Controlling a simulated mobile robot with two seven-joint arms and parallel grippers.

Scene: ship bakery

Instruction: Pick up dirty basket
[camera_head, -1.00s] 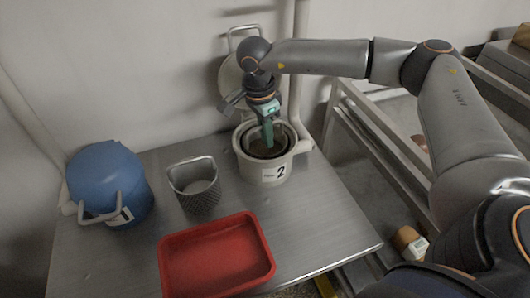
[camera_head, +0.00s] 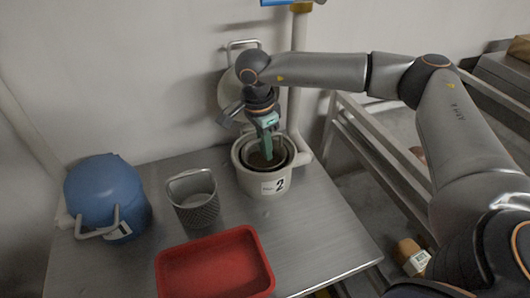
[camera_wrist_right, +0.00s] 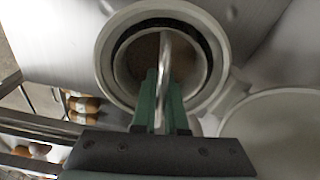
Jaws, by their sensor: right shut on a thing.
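A white pot (camera_head: 263,186) marked "2" stands at the back right of the metal table. A dark-rimmed round basket sits inside it; its thin metal handle (camera_wrist_right: 166,48) stands up in the right wrist view. My right gripper (camera_head: 267,156) reaches down into the pot's mouth from above. In the right wrist view its green fingers (camera_wrist_right: 160,88) are shut on the handle. The basket's lower part is hidden inside the pot. My left gripper is not in view.
A grey mesh basket (camera_head: 196,208) stands empty left of the pot. A red tray (camera_head: 215,270) lies at the front and a blue lidded pot (camera_head: 105,195) stands at the left. A metal rack (camera_head: 365,160) is to the right. The table's right front is clear.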

